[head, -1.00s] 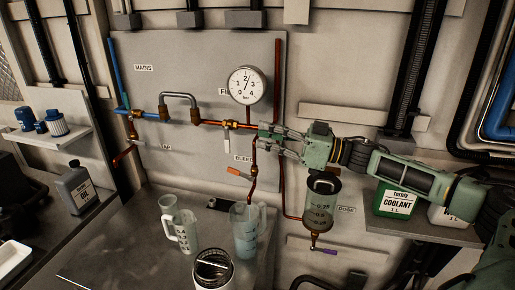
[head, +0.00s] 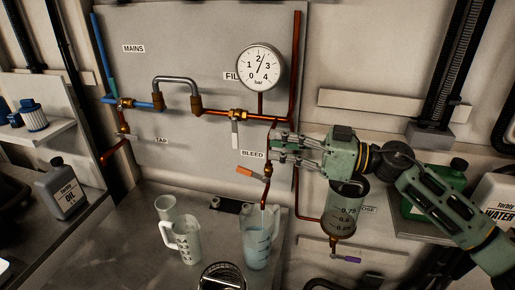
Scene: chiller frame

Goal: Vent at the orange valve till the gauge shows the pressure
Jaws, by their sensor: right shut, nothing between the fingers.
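The orange valve handle (head: 244,171) sits on the copper bleed pipe (head: 266,190), below the BLEED label (head: 252,154). The handle slants, pointing to the left of the pipe. The round white gauge (head: 260,64) stands above; its needle points up, slightly right of the 2. My right gripper (head: 275,148) is shut and empty, just above and right of the orange handle, apart from it, by the pipe. A jug with bluish liquid (head: 256,241) stands under the pipe's end. Whether liquid is running is too small to tell. My left gripper is out of view.
A grey-handled valve (head: 236,132) hangs on the pipe left of my gripper. A dosing cylinder (head: 344,213) hangs below my right wrist. A white jug (head: 186,241) and a wire-topped container (head: 221,277) stand on the bench. A green coolant can (head: 436,188) is behind my arm.

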